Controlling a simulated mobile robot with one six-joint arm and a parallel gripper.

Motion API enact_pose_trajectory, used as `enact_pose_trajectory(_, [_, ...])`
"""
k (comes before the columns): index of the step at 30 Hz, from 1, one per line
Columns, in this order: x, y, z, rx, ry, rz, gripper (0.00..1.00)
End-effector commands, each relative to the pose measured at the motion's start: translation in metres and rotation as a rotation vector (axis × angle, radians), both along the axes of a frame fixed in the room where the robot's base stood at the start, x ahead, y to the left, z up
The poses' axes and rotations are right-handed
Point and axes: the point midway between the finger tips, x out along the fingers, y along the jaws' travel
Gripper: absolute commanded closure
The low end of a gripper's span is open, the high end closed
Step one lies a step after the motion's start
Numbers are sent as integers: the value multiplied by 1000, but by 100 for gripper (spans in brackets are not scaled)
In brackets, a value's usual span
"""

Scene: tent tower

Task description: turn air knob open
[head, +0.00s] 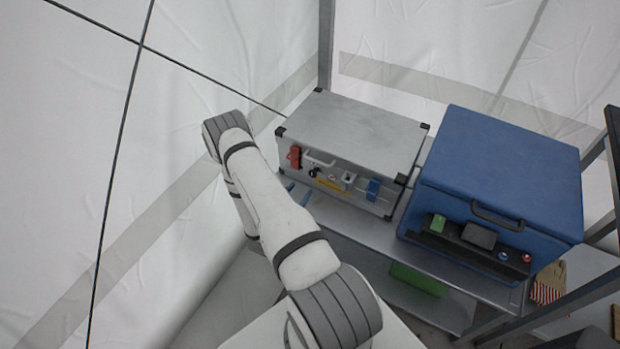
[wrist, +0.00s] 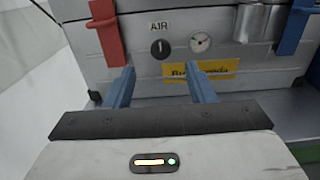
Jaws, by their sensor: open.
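The air knob (wrist: 160,48) is a round black knob under the label "AIR" on the front of a grey metal case (head: 352,135). Its pale pointer mark looks close to upright. In the head view the knob (head: 314,172) is a small dark spot on the case front. My gripper (wrist: 160,78) is open and empty in the wrist view. Its two blue fingers point at the case front, one on each side and lower than the knob, apart from it. In the head view my arm hides most of the gripper.
A blue box (head: 500,170) stands to the right on the same metal shelf (head: 350,232). White tent wall is at left.

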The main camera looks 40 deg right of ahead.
Motion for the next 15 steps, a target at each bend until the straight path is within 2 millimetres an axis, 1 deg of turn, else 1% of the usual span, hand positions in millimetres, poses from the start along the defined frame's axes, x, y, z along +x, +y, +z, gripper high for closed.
enact_pose_trajectory(9, [17,-46,1,1,-2,-5,50])
enact_pose_trajectory(15, [25,-65,1,0,-1,-5,50])
